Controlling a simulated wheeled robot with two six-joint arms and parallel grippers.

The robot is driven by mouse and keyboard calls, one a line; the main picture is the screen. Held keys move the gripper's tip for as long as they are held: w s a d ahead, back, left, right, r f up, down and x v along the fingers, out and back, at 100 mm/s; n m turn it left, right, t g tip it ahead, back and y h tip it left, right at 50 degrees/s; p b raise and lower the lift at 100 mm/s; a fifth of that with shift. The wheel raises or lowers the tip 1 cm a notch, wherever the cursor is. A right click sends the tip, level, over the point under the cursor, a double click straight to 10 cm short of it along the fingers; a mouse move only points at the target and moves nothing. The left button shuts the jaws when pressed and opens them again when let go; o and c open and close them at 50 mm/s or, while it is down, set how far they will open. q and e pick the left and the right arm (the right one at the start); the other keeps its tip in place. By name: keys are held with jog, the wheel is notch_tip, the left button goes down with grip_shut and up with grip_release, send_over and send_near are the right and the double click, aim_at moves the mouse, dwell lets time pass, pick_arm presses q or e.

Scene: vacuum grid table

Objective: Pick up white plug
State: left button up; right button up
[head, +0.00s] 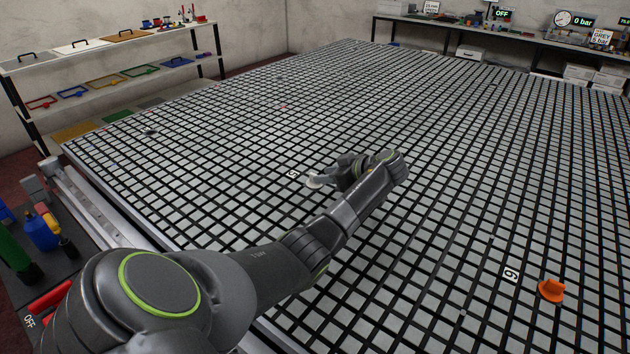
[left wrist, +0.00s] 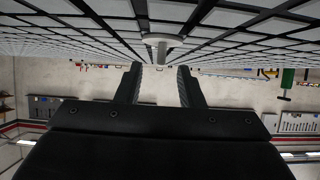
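The white plug (head: 313,182) is a small, pale round piece on the grid table near the number tag 5. It also shows in the left wrist view (left wrist: 162,43), standing on the table with a wide cap and a narrow stem. My left gripper (head: 326,178) is low over the table, right at the plug. In the left wrist view its two fingers (left wrist: 158,74) are apart with an empty gap, and the plug lines up with that gap, just past the tips. I cannot tell whether they touch. My right gripper is out of view.
The table (head: 420,285) is a wide grid of pale tiles with dark grooves. An orange plug (head: 551,290) stands at the lower right, near a number tag (head: 511,274). A shelf (head: 110,85) stands at the left. A bench (head: 480,38) runs along the back.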

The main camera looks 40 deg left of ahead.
pick_arm(q)
jog(key=x, duration=0.3)
jog(key=shift+s+a+f, duration=0.1)
jog(key=shift+a+f, duration=0.05)
jog(key=shift+a, duration=0.05)
jog(key=shift+c, duration=0.3)
grip_shut()
